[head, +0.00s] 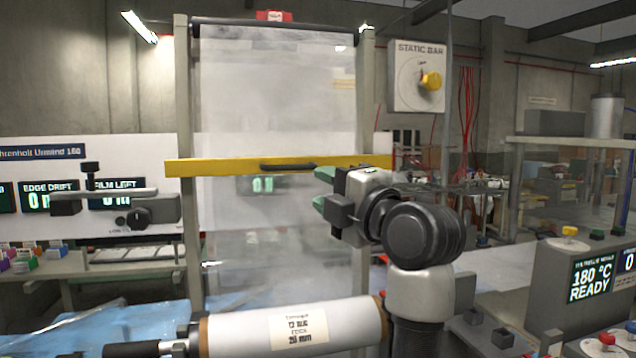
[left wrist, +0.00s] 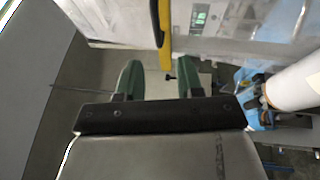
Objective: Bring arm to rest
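My left gripper (head: 322,188) has green fingers and points left in the head view, in front of the film sheet (head: 270,90). It is just below the black handle (head: 288,166) on the yellow bar (head: 225,168). In the left wrist view, the two green fingers (left wrist: 160,80) stand apart with nothing held between them. The yellow bar (left wrist: 161,30) shows beyond the fingertips there, apart from them as far as I can tell. My right gripper is in neither view.
A white film roll (head: 255,332) lies low in front. A grey control box (head: 555,285) reading 180 °C READY stands at right. A STATIC BAR panel (head: 405,75) with a yellow knob hangs upper right. A white display panel (head: 60,200) stands at left.

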